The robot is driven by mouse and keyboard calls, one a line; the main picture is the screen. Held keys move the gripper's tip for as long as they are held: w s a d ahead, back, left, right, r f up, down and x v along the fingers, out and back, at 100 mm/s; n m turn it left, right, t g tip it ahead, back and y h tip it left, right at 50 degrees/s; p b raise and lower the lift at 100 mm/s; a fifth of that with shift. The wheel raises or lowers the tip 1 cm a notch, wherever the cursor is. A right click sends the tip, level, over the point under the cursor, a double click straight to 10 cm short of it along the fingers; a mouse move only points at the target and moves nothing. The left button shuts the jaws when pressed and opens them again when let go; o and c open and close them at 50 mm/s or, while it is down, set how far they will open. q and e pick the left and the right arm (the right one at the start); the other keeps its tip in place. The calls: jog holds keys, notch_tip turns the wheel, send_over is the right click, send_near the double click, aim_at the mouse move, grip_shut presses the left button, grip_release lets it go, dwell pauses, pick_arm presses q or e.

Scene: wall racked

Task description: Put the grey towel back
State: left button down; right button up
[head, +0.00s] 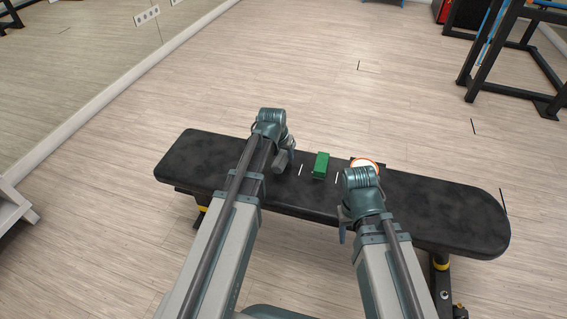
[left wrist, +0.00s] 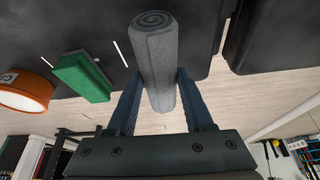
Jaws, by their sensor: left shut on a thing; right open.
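The grey towel (left wrist: 158,62) is a tight roll with a spiral end, gripped between the two fingers of my left gripper (left wrist: 160,103). In the head view the towel (head: 281,161) shows partly beside my left gripper (head: 286,150), over the left half of the black bench (head: 200,157). I cannot tell whether it touches the pad. My right gripper (head: 343,226) is open and empty, near the front edge of the bench, and its fingers are partly hidden by its wrist.
A green block (head: 321,165) sits mid-bench between two white lines. An orange-rimmed round thing (head: 365,163) stands right of it, partly behind my right wrist. The right part of the pad is bare. A mirror wall (head: 75,60) is at left and a black rack (head: 500,60) at back right.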

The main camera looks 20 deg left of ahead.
pick_arm(q)
jog(key=shift+f+b, duration=0.95)
jog(key=shift+f, duration=0.55)
pick_arm(e)
jog(key=shift+f, duration=1.5)
pick_arm(q)
jog(key=shift+f+b, duration=0.25)
jog(key=shift+b, duration=0.05)
jog(key=shift+c, duration=1.4)
grip_release()
jog(key=shift+r, duration=0.1)
pick_arm(e)
jog(key=shift+f, duration=0.2)
pick_arm(q)
jog(key=shift+r, duration=0.1)
pick_arm(e)
jog(key=shift+r, duration=0.1)
